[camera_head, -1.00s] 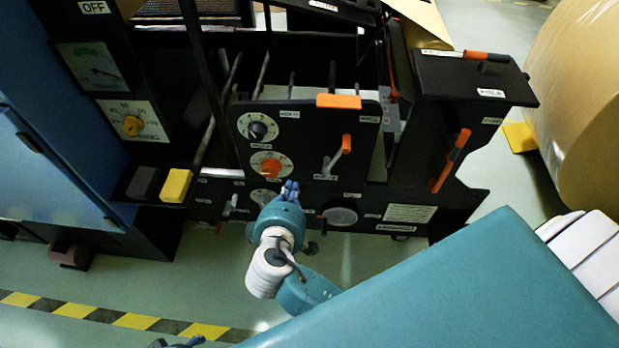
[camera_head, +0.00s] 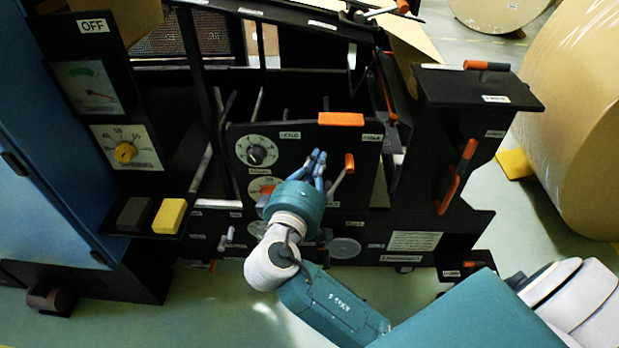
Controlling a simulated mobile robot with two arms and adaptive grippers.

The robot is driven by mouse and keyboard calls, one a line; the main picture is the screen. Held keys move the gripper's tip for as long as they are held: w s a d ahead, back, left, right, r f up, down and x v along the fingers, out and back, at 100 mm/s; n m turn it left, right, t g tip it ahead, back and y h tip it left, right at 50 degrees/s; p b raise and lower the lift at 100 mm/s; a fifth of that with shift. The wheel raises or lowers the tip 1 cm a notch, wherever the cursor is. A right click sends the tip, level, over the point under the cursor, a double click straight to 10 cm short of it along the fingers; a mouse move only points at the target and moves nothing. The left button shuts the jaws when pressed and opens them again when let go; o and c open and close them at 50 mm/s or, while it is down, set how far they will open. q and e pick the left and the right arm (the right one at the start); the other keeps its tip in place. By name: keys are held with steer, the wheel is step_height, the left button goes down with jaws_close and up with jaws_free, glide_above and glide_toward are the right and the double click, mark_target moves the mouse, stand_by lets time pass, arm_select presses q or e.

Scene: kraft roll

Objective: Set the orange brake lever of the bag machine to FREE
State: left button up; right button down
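The bag machine (camera_head: 404,215) is black, with a front panel of dials and levers. A lever with an orange grip (camera_head: 350,163) and a grey shaft stands tilted up to the right on this panel. A larger orange handle (camera_head: 457,175) is on the machine's right side. The labels are too small to read, so I cannot tell which is the brake lever or where FREE is. My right gripper (camera_head: 318,156) is just left of the panel lever, with its blue fingers pointing up and close together. It appears empty, and its wrist partly covers the lower dial. My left gripper is not in view.
An orange bar (camera_head: 341,119) tops the panel, and a black-pointer dial (camera_head: 257,151) is left of my gripper. A yellow button (camera_head: 170,216) sits further left. A big kraft roll (camera_head: 580,120) stands at right. Open floor (camera_head: 215,315) shows in front.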

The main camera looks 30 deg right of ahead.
mark_target(348, 171)
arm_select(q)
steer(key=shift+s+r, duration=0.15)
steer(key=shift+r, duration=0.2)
arm_select(e)
steer(key=shift+s+d+f, duration=0.35)
steer(key=shift+s+d, duration=0.2)
steer(key=shift+d, duration=0.2)
steer(key=shift+s+d+f, duration=0.35)
steer(key=shift+s+d, duration=0.2)
steer(key=shift+d, duration=0.2)
steer(key=d+m, duration=0.1)
steer(key=s+d+m, duration=0.1)
steer(key=shift+s+d+f+m+y+b, duration=0.3)
steer(key=shift+s+d+m+y, duration=0.1)
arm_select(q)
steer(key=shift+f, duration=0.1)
arm_select(e)
steer(key=shift+w+r, duration=0.1)
steer(key=shift+r, duration=0.05)
